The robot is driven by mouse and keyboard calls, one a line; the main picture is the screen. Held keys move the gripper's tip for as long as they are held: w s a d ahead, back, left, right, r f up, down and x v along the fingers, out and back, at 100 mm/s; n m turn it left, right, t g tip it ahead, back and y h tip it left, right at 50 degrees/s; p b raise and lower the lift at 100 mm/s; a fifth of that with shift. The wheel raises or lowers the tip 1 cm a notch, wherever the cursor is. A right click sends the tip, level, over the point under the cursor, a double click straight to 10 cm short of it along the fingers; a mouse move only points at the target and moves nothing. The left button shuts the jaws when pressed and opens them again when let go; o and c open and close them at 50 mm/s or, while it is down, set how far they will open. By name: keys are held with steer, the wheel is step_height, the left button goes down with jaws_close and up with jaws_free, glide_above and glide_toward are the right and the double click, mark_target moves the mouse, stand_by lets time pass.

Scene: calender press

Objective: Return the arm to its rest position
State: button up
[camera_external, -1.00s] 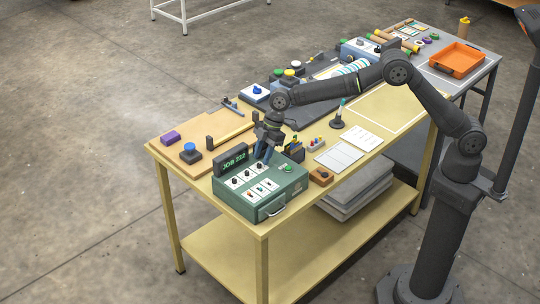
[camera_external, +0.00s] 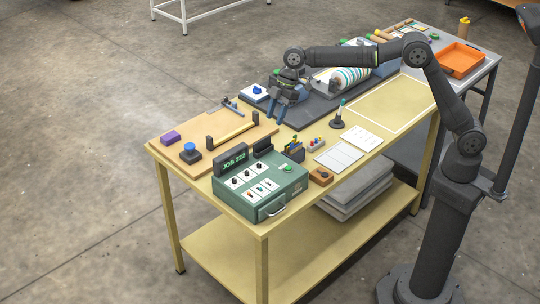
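My gripper (camera_external: 279,116) hangs fingers down above the work table (camera_external: 383,110), near the left end of the dark press bed (camera_external: 303,118). Its two fingers show apart with a narrow gap, and I see nothing between them. The green control box (camera_external: 262,184) with the "JOB 212" display (camera_external: 234,160) stands at the near left of the table, clear of the gripper. The striped roller (camera_external: 342,78) of the press lies under and behind my forearm, which partly hides it.
A wooden board (camera_external: 226,133) with a rail, a blue-topped knob (camera_external: 190,152) and a purple block (camera_external: 170,138) lies to the left. A small stand (camera_external: 337,119), pen holder (camera_external: 292,149) and papers (camera_external: 339,156) are nearer. An orange tray (camera_external: 457,60) sits far right.

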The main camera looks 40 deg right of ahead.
mark_target(259, 164)
steer(key=x, duration=1.7)
steer(key=shift+a+f, duration=0.15)
